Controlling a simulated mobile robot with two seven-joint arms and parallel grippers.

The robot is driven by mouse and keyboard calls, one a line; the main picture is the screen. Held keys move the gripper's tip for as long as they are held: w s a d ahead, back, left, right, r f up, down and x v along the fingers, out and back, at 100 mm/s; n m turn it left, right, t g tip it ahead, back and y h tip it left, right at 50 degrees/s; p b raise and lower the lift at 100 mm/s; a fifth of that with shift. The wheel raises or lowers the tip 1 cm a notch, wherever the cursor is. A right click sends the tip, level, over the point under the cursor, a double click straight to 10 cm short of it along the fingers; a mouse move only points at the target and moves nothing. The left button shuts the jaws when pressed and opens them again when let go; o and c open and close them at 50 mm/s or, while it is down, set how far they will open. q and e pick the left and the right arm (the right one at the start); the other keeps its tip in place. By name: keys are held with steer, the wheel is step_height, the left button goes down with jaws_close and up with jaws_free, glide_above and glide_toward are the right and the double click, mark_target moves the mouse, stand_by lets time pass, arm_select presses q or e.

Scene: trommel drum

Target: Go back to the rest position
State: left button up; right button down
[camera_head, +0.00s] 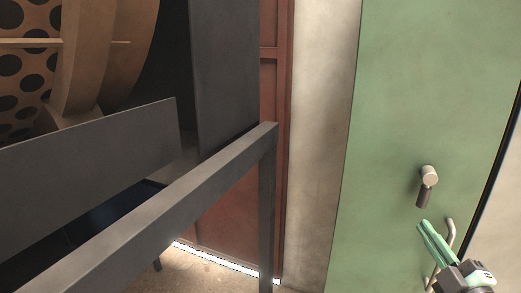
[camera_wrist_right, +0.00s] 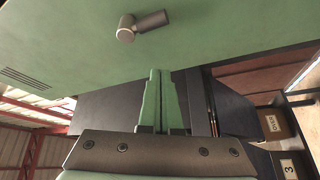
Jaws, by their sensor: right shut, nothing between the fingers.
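My right gripper (camera_head: 425,232) is at the lower right of the head view, in front of a green cabinet door and just below its handle. Its green fingers are together and empty. In the right wrist view the right gripper (camera_wrist_right: 161,78) points up at the lower edge of the green panel, apart from the handle. My left gripper does not show in either view.
The green door (camera_head: 400,90) has a grey handle (camera_head: 428,180), which hangs down. A dark metal frame rail (camera_head: 170,200) crosses the left, before the perforated trommel drum (camera_head: 100,50). Pale floor (camera_head: 205,270) shows below. Numbered bins (camera_wrist_right: 275,125) stand at right in the wrist view.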

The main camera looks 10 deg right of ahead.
steer(key=s+a+f+m+g, duration=0.2)
steer(key=f+m+g, duration=0.1)
steer(key=f, duration=0.8)
steer(key=s+a+f+m+g, duration=0.1)
steer(key=a+f+m+g, duration=0.2)
steer(key=f, duration=0.9)
steer(key=s+a+f+m+g+y, duration=0.3)
steer(key=s+a+f, duration=0.9)
steer(key=a+f, duration=0.4)
steer(key=shift+s+f+m+g+y, duration=0.2)
steer(key=shift+f+m+g+y, duration=0.2)
steer(key=shift+f+m+g, duration=0.35)
